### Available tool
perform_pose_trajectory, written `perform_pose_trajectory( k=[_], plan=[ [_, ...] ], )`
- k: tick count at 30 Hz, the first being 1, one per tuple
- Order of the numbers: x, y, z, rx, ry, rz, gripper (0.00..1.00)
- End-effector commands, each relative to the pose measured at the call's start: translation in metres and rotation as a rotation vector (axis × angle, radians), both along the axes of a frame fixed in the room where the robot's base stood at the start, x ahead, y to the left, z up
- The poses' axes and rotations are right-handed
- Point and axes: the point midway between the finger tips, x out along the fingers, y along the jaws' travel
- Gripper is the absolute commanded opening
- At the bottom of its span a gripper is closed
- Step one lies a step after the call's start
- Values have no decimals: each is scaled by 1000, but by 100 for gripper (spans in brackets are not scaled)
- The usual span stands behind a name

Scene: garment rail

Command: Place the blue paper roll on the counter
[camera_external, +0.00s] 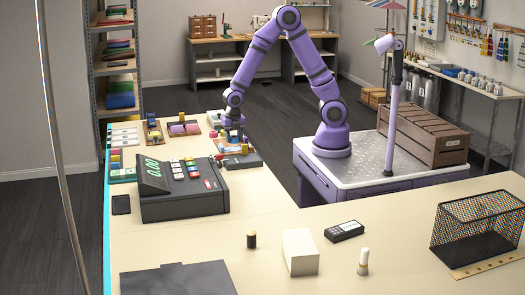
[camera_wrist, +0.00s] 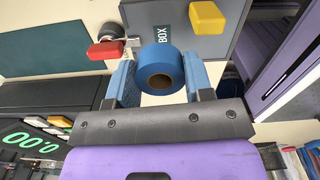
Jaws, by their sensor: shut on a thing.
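The blue paper roll (camera_wrist: 168,56) shows in the wrist view, its round cardboard core facing the camera. My gripper (camera_wrist: 161,70) is shut on it, with one blue finger at each side. In the external view my gripper (camera_external: 234,138) points down at the far part of the cream counter (camera_external: 205,240), above a group of small coloured items. The roll is too small and covered there to make out clearly. I cannot tell whether it touches anything below.
A grey cash register (camera_external: 183,188) stands left of my gripper. A grey box with red and yellow knobs (camera_wrist: 208,18) is close by in the wrist view.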

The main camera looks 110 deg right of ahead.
Motion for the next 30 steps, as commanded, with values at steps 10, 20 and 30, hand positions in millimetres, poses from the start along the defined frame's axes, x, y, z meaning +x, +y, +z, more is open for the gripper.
perform_pose_trajectory(
  k=[10,20,30],
  plan=[
    [-47,-109,0,0,-1,-344,25],
    [-113,-191,0,0,1,-663,25],
    [-182,-244,0,0,1,-938,25]
  ],
)
